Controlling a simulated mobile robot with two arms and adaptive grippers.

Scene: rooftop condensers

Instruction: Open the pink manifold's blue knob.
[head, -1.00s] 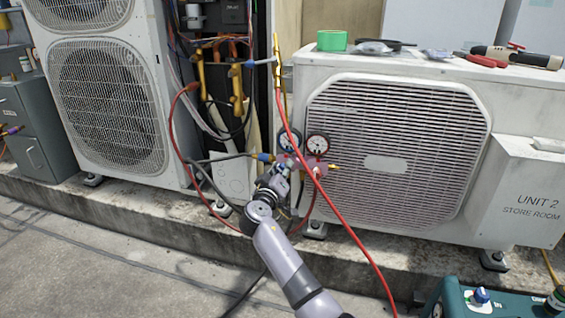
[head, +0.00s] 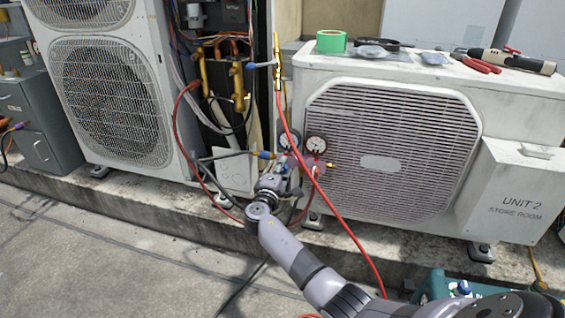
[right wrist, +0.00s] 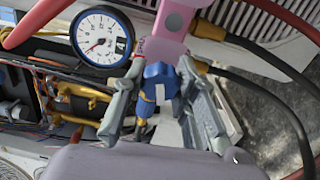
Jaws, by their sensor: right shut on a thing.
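The pink manifold (head: 313,163) hangs in front of the left end of the Unit 2 condenser, with two round gauges on top. In the right wrist view its pink body (right wrist: 170,22) runs down from the top edge. The blue knob (right wrist: 158,76) sits below the pink body, between the fingers. My right gripper (right wrist: 160,92) is shut on the blue knob, one finger on each side. In the head view my right gripper (head: 283,174) is at the manifold's left side and hides the knob. How far the knob is turned cannot be told. My left gripper is not in view.
A red hose (head: 345,226) runs down past the manifold's front, and a dark hose (right wrist: 262,50) shows close by. The blue-rimmed gauge (right wrist: 101,38) is near the fingers. A white condenser (head: 385,160) stands behind. Pliers (head: 482,66) and green tape (head: 331,41) lie on top.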

